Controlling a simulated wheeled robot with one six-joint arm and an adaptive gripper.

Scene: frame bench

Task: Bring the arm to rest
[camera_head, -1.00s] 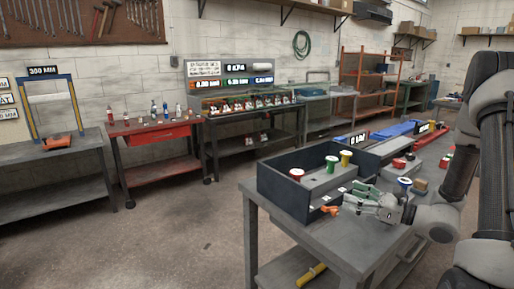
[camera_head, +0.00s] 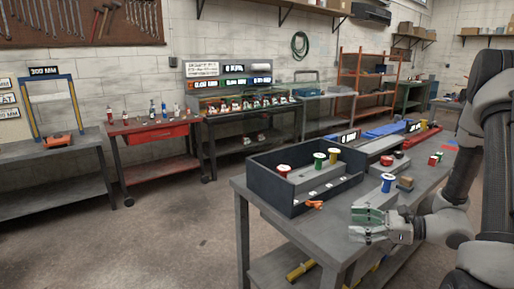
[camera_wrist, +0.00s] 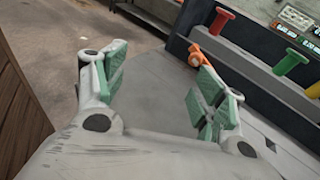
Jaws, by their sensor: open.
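My gripper (camera_head: 354,226) is at the lower right in the head view, over the near side of the grey bench (camera_head: 335,225). Its green-padded fingers are spread, with nothing between them. In the wrist view, my gripper (camera_wrist: 158,92) shows both fingers well apart, with bare grey surface between and beyond them. My arm rises from the gripper along the right side of the head view. The gripper stands apart from the dark open box.
The dark box (camera_head: 272,186) holds red (camera_head: 284,171), green (camera_head: 319,159) and yellow (camera_head: 333,155) spools. A small orange item (camera_head: 314,205) lies by its front, also in the wrist view (camera_wrist: 204,54). A blue-and-white spool (camera_head: 387,183) stands behind my gripper. Floor at left is clear.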

